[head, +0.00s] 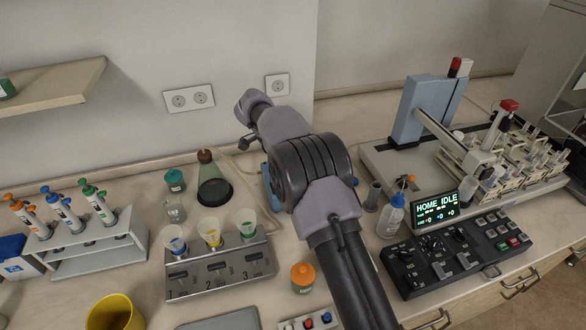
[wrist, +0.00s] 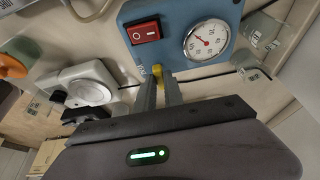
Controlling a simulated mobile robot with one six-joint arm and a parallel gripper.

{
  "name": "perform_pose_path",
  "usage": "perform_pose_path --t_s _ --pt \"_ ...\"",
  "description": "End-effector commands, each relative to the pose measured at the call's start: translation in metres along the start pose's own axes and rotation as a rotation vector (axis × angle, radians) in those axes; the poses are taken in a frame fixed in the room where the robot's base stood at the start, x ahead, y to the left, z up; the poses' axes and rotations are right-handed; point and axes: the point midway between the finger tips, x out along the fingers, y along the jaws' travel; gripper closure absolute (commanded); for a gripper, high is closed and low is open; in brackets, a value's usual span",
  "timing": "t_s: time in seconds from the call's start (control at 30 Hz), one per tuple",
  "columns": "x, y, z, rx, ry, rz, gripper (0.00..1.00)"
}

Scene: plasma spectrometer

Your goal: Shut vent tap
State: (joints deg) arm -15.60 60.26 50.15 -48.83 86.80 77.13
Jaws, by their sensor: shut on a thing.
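In the wrist view, a small yellow tap (wrist: 157,71) sits at the lower edge of a blue pump box (wrist: 150,62). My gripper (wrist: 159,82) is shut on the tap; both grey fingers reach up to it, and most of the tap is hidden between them. The box bears a red rocker switch (wrist: 145,30) and a round white gauge (wrist: 207,40) with a red needle. In the head view my arm hides the tap and the fingers, and only a sliver of the blue box (head: 267,174) shows.
In the head view, a conical flask (head: 213,190) and small bottles stand left of my arm. A numbered funnel rack (head: 225,267) is in front. A wash bottle (head: 391,217) and a control panel (head: 455,250) reading "HOME IDLE" are on the right.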

Motion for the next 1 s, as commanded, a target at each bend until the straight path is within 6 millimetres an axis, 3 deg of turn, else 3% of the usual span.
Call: perform_pose_path --t_s 0.37,0.4,0.5,0.83,1.0 --pt "0.001 0.0 0.0 0.005 -0.001 0.003 1.0" --pt "0.001 0.0 0.0 0.005 -0.001 0.003 0.83" --pt "0.0 0.0 0.0 0.005 -0.001 0.003 0.65" --pt "-0.004 0.0 0.0 0.003 -0.001 0.001 0.65" --pt "-0.044 -0.001 -0.001 0.003 -0.001 -0.002 0.65"
